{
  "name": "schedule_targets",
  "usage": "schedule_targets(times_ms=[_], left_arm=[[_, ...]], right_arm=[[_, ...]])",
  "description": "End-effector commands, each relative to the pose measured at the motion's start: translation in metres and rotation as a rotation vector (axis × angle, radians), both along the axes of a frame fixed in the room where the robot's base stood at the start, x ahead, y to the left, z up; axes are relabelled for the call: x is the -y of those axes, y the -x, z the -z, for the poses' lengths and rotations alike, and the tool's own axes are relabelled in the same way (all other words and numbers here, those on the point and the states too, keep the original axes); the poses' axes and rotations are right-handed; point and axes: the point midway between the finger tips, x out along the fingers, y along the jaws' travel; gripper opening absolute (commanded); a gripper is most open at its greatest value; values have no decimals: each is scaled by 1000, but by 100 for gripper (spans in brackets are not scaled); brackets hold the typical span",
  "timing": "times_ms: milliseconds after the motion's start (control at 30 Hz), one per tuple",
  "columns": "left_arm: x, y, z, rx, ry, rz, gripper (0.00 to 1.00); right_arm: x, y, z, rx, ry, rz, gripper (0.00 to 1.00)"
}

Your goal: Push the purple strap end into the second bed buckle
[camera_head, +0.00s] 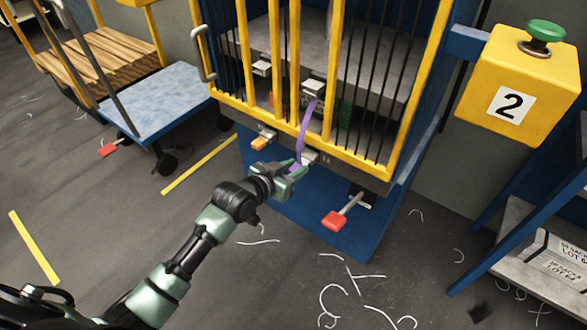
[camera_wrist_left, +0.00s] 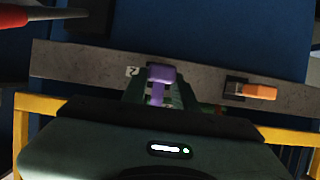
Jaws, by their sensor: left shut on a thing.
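The purple strap (camera_head: 304,125) hangs from a grey fitting (camera_head: 313,88) behind the yellow bars down to my left gripper (camera_head: 291,168). That gripper is shut on the strap's lower end, which shows purple between the fingers in the left wrist view (camera_wrist_left: 160,76). A light grey buckle (camera_head: 309,157) on the front bed edge sits right beside the fingertips in the head view, partly hidden. I cannot tell whether the strap end touches it. A "2" label (camera_wrist_left: 131,72) is beside the strap end in the wrist view. My right gripper is out of view.
An orange-tabbed buckle (camera_head: 263,141) sits left on the bed edge. Yellow bars (camera_head: 341,80) close off the loom front above. A red pedal (camera_head: 336,220) sticks out below right. A yellow box marked 2 (camera_head: 480,100) with a green button stands right. The floor on the left is mostly clear.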

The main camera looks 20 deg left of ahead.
Motion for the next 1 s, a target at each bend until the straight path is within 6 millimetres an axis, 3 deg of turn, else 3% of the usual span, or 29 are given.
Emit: schedule_targets(times_ms=[633,667,733,1000], left_arm=[[7,-19,0,1,0,0,0],[7,-19,0,1,0,0,37],[6,-18,0,1,0,0,54],[6,-18,0,0,0,0,54]], right_arm=[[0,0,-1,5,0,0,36],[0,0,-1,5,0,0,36],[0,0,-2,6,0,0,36],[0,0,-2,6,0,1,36]])
